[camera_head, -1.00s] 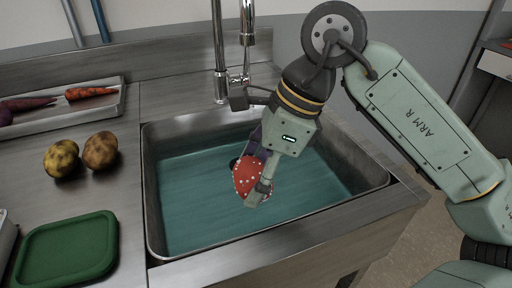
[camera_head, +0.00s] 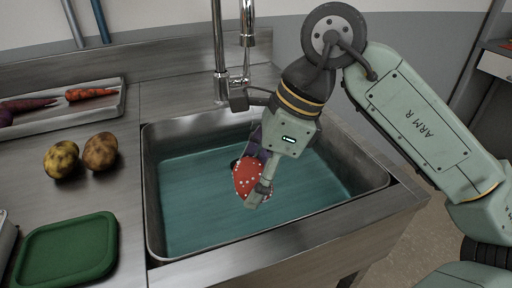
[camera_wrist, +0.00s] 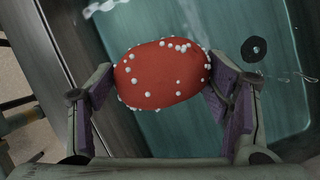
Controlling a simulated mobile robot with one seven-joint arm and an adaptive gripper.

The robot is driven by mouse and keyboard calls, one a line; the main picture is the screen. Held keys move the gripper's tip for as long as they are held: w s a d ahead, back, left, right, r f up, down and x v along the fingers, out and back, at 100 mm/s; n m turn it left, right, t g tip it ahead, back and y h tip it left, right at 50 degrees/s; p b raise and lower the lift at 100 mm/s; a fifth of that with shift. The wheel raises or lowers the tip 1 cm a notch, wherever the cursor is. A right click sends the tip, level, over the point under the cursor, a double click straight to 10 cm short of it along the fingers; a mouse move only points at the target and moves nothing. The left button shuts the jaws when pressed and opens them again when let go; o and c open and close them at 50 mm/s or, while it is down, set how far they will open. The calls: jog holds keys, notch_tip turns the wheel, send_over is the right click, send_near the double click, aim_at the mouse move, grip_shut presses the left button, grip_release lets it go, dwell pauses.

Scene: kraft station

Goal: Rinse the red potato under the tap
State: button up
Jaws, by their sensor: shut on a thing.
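The red potato (camera_head: 249,177) is in my gripper (camera_head: 262,174), held over the sink basin (camera_head: 200,212). In the wrist view the red potato (camera_wrist: 162,76) sits between the two purple-padded fingers of my gripper (camera_wrist: 160,92), with white beads dotted over its skin. The tap (camera_head: 221,60) stands at the back edge of the basin, above and left of the potato in the head view. White drops or splashes show near the potato in the wrist view.
Two brownish potatoes (camera_head: 61,158) (camera_head: 100,151) lie on the steel counter left of the basin. A tray (camera_head: 75,110) with carrots is behind them. A green board (camera_head: 68,250) lies at the front left. A dark round drain (camera_wrist: 254,49) shows in the basin floor.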

aim_at(247, 180)
jog(key=shift+s+a+r+p, duration=0.2)
jog(key=shift+s+r+p, duration=0.1)
jog(key=shift+s+r, duration=0.4)
jog(key=shift+s+a+r+p, duration=0.3)
jog(key=shift+s+r, duration=0.3)
jog(key=shift+s, duration=0.15)
jog(key=shift+s+a+r+p, duration=0.15)
jog(key=shift+s+r+p, duration=0.15)
jog(key=shift+s+r, duration=0.4)
jog(key=shift+s, duration=0.25)
jog(key=shift+s, duration=0.1)
